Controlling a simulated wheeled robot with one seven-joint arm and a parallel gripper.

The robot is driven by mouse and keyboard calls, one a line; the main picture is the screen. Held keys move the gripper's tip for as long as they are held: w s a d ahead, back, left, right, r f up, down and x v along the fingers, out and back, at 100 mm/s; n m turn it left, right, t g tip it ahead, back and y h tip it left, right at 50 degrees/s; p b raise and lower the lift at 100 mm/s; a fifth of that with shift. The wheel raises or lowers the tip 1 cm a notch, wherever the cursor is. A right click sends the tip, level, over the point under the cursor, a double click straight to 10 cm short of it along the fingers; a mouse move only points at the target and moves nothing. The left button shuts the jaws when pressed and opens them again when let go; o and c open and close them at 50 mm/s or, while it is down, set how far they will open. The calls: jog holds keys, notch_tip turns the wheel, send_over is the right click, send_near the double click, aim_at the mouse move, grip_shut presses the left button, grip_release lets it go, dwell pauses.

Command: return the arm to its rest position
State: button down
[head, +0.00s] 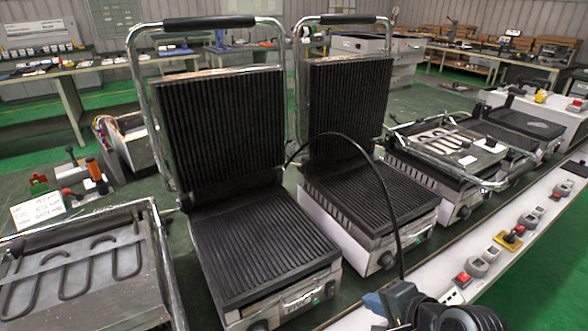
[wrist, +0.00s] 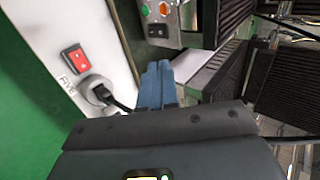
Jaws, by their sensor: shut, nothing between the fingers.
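My gripper (head: 376,302) shows at the bottom of the head view, right of centre, with its dark body and blue fingers over the white socket strip (head: 455,270). In the wrist view the blue fingers of my gripper (wrist: 158,78) are together with nothing between them. The arm's rest position is not marked in either view.
Two open ribbed grills (head: 265,240) (head: 375,205) stand upright-lidded close ahead. A black cable (head: 385,185) arcs down near my gripper. In the wrist view a grey plug (wrist: 97,88) sits beside a red switch (wrist: 74,60). Green floor (head: 550,270) lies right of the strip.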

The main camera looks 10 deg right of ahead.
jog(key=s+n+t+h, duration=0.3)
jog(key=s+n, duration=0.4)
jog(key=s, duration=1.3)
jog(key=s+a+r+n+t, duration=0.2)
jog(key=s+r+n, duration=0.5)
jog(key=s+r, duration=0.6)
jog(key=shift+s+a+t, duration=0.2)
jog(key=shift+s+t, duration=0.1)
jog(key=shift+s, duration=0.55)
